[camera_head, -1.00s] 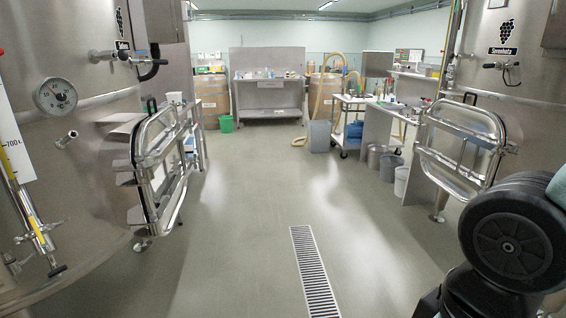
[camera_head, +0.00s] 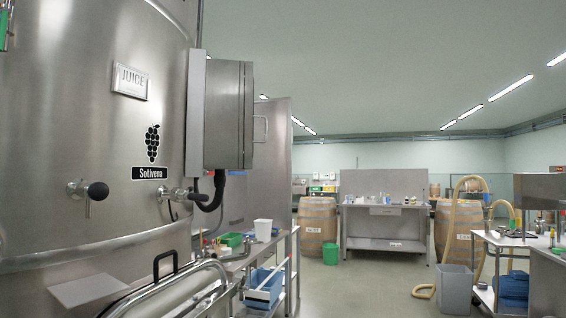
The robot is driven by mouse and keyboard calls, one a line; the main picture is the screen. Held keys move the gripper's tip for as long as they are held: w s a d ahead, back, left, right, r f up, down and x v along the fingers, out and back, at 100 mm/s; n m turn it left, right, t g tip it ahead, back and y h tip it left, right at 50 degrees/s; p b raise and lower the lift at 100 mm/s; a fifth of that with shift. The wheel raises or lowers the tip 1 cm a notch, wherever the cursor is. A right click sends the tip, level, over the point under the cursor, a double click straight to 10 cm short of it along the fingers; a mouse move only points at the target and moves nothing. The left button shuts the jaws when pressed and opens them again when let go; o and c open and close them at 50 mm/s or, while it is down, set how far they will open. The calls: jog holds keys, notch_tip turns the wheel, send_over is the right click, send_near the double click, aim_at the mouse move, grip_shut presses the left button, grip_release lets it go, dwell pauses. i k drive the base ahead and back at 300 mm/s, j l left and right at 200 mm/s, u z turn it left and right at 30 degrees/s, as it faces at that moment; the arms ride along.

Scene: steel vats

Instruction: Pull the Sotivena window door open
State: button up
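The Sotivena vat (camera_head: 60,140) is a large steel tank filling the left side of the view. It bears a grape emblem, a black Sotivena label (camera_head: 149,173) and a JUICE plate (camera_head: 132,81). Its window door (camera_head: 185,290) shows only in part at the lower left, as a frame of bent steel tubes with a black handle (camera_head: 165,264) near its top. The lower part of the door is cut off by the picture's bottom edge. I cannot tell from this view how far it stands open. My gripper is not in view.
A grey control box (camera_head: 222,115) juts out from the vat's right side. A cart (camera_head: 277,284) with blue and green bins stands beyond the door. Barrels (camera_head: 317,226) and a steel bench (camera_head: 385,243) are at the back. The floor (camera_head: 366,291) in the middle is clear.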

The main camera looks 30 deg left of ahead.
aim_at(249, 79)
jog(key=i+l+u, duration=0.15)
jog(key=i+u, duration=0.3)
jog(key=i+l+u, duration=0.35)
jog(key=i+u, duration=0.15)
jog(key=i+l+u, duration=0.8)
jog(key=l+u, duration=0.15)
jog(key=l, duration=0.2)
jog(key=i+l+u, duration=0.2)
jog(key=l+u, duration=0.25)
jog(key=l, duration=0.25)
